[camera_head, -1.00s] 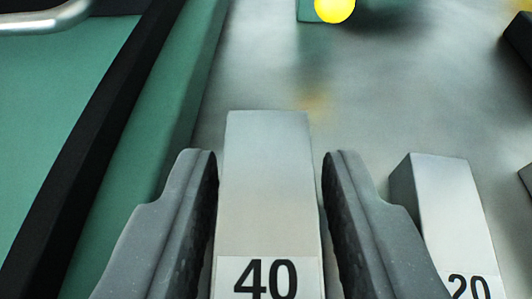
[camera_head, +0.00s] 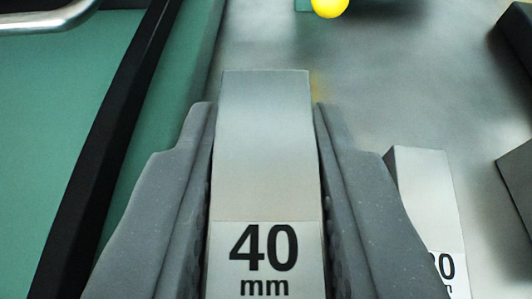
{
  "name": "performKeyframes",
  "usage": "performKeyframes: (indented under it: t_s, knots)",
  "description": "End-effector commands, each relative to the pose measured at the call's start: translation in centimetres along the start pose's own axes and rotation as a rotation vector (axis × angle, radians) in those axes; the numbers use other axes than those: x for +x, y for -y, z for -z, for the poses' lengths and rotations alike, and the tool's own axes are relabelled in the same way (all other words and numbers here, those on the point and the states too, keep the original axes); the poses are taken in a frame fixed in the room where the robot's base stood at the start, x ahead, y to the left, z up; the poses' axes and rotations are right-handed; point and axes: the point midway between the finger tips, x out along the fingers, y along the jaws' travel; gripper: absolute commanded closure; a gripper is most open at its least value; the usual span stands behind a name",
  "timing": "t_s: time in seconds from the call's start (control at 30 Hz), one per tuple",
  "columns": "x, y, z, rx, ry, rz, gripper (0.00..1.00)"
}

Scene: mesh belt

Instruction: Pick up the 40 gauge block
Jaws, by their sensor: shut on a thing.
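The 40 gauge block (camera_head: 265,150) is a pale grey metal block with a white label reading "40 mm". It stands in the middle of the view, between the two grey fingers of my gripper (camera_head: 264,135). The fingers press on its left and right sides, and my gripper is shut on it. The block's far end reaches past the fingertips. Its lower part is out of the frame, so I cannot tell whether it touches the surface below.
A second block (camera_head: 420,200), its label partly hidden by my right finger, stands close on the right. A dark grey object (camera_head: 518,180) is at the right edge. A green wall with a black edge (camera_head: 110,150) runs along the left. A yellow ball (camera_head: 330,7) is at the top.

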Motion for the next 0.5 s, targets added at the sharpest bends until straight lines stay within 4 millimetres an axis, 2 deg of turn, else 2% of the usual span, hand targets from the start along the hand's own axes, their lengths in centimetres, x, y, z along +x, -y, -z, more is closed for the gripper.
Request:
performKeyframes:
  t_s: [0.13,0.37,0.5]
  knots:
    - [-0.8,0.0,1.9,0.001,-0.004,0.0,1.0]
    - [-3.2,0.0,0.9,-0.001,-0.001,-0.001,1.0]
    - [-5.3,0.0,0.1,0.001,0.003,-0.001,1.0]
